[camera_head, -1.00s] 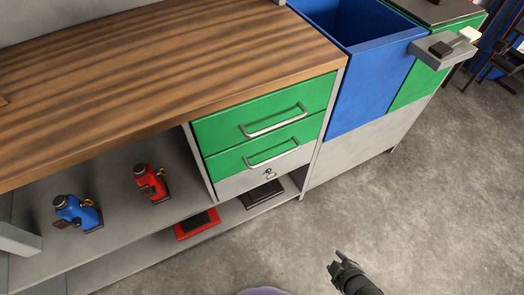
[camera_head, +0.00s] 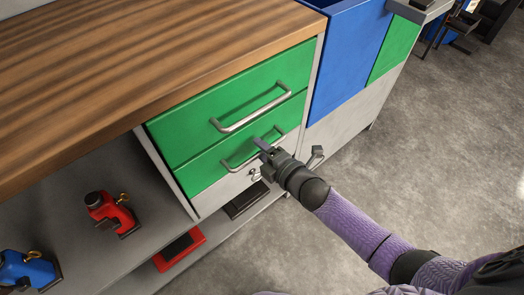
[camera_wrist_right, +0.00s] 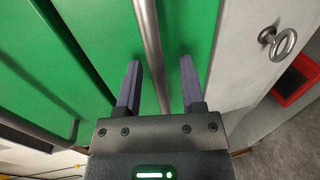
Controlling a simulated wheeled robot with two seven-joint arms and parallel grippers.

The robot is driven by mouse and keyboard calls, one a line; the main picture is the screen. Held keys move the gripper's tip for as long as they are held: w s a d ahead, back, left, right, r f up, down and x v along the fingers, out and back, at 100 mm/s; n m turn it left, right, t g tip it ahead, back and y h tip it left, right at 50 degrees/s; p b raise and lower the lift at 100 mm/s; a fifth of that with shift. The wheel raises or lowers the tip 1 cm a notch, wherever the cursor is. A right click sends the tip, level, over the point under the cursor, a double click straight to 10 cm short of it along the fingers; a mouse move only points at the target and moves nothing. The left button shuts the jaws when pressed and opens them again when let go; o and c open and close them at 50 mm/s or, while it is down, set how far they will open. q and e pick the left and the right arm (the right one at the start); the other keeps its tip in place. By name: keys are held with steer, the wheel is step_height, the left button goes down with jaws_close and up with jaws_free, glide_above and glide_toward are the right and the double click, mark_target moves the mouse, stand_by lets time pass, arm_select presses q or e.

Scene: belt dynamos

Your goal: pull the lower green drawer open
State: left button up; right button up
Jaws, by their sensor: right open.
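The lower green drawer (camera_head: 201,174) is shut in the cabinet under the wooden worktop. Its silver bar handle (camera_head: 235,163) is partly hidden by my right gripper (camera_head: 265,146), which is at the handle's right part. In the right wrist view the gripper (camera_wrist_right: 160,82) is open, and the lower drawer's handle (camera_wrist_right: 149,42) runs between its two purple fingers. The fingers do not grip the bar. The upper green drawer (camera_head: 190,125), with its own handle (camera_head: 250,110), is also shut. My left gripper is not in view.
A red tray (camera_head: 180,248) lies lower. Open floor lies to the right.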

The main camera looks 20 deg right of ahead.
jaws_close()
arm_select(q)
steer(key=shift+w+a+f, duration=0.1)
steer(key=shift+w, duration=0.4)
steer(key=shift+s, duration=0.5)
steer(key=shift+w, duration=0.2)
